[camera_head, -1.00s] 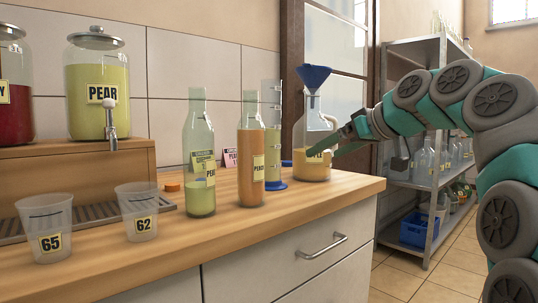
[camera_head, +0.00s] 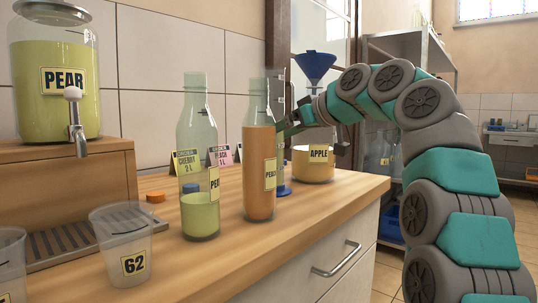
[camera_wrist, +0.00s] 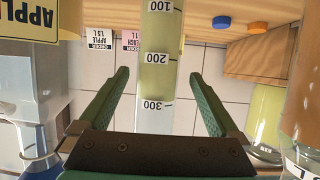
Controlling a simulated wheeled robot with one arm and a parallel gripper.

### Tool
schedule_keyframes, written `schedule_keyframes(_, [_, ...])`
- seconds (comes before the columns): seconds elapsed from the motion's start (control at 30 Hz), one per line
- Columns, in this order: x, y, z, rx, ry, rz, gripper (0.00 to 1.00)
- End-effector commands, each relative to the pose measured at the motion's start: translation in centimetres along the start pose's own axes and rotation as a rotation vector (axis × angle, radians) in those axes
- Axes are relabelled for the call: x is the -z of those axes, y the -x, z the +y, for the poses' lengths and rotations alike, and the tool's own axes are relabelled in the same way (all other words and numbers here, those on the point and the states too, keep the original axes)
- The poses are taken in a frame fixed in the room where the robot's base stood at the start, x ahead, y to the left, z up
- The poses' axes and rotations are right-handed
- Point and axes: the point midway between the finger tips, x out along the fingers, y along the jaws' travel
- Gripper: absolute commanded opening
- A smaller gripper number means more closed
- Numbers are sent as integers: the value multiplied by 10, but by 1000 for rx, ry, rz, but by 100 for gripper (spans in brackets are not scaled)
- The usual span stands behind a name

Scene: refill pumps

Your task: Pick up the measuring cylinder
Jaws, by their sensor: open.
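The measuring cylinder (camera_wrist: 157,75) is clear with black marks and a pale yellow-green fill. It appears inverted in the wrist view, between my gripper's (camera_wrist: 161,74) two green fingers. The fingers are open, with a gap on each side; I cannot tell how far they reach around it. In the head view the cylinder's blue base (camera_head: 284,190) shows on the counter behind the peach bottle (camera_head: 260,160), which hides most of the cylinder. My gripper (camera_head: 286,130) is just right of that bottle, partly hidden.
The apple jug (camera_head: 313,165) with a blue funnel (camera_head: 314,67) stands close right of the cylinder. A pear bottle (camera_head: 199,170) stands left of the peach bottle. Label cards (camera_head: 187,162) are behind. Cup 62 (camera_head: 125,240) is at the front left. The counter's front right is clear.

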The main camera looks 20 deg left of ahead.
Motion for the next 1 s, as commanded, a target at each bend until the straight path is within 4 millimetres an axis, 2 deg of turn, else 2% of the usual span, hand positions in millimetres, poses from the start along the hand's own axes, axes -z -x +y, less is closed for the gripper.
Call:
schedule_keyframes(0.17, [-1,-13,0,1,1,-2,98])
schedule_keyframes(0.5, [-3,-56,4,0,-1,0,98])
schedule_keyframes(0.73, [-3,-58,3,0,0,1,98])
schedule_keyframes(1.0, [-3,-57,3,0,0,1,67])
